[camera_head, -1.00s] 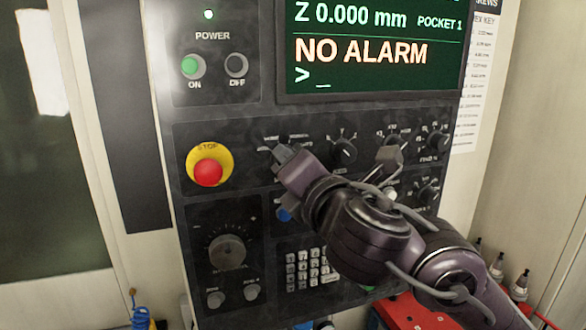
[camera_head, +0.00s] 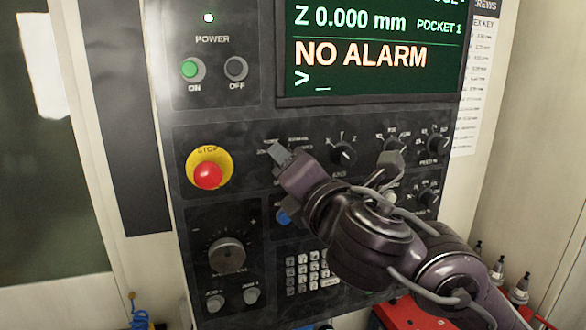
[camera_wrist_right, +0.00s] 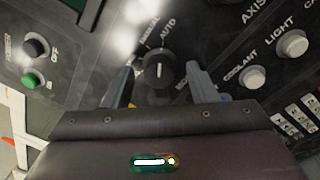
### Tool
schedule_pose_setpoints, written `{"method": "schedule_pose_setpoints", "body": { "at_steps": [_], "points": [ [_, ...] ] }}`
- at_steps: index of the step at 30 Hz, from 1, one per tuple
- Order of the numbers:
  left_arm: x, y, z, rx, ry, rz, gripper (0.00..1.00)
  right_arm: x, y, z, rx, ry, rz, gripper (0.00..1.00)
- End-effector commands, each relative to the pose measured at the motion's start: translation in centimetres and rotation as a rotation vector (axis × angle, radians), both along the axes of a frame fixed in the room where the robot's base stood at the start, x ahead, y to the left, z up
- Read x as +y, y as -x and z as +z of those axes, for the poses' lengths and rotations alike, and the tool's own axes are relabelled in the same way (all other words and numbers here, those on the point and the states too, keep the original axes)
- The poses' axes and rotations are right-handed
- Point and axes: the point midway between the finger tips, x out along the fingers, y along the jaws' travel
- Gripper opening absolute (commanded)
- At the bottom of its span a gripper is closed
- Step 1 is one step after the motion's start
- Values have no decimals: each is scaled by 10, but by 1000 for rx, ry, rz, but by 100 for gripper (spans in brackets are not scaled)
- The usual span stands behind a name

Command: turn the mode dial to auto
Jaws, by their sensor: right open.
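The mode dial (camera_wrist_right: 158,70) is a round black knob with a white pointer line, in the upper middle of the right wrist view. The labels MANUAL and AUTO sit above it there; the line points up towards them, but I cannot tell exactly which mark it meets. My right gripper (camera_wrist_right: 160,76) is open, one finger on each side of the dial, with visible gaps between fingers and knob. In the head view my right gripper (camera_head: 280,155) is at the control panel and hides the dial. My left gripper is in neither view.
The red STOP button (camera_head: 208,175) on its yellow ring is left of my right gripper. An axis knob (camera_head: 343,153) is close on its right. A blue button (camera_head: 284,215) and a keypad (camera_head: 308,272) are below. The screen (camera_head: 375,48) above reads NO ALARM.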

Motion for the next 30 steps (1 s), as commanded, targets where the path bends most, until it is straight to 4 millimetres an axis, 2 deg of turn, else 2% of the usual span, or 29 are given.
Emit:
{"method": "schedule_pose_setpoints", "body": {
  "at_steps": [10,15,27,30],
  "points": [
    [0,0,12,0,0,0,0,-19,50,0,1,-2,1,52],
    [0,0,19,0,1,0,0,-25,67,-2,2,-1,2,52],
    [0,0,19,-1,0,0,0,-27,71,-4,3,-3,0,52],
    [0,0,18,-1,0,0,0,-30,68,-14,46,-50,-7,52]
  ]
}}
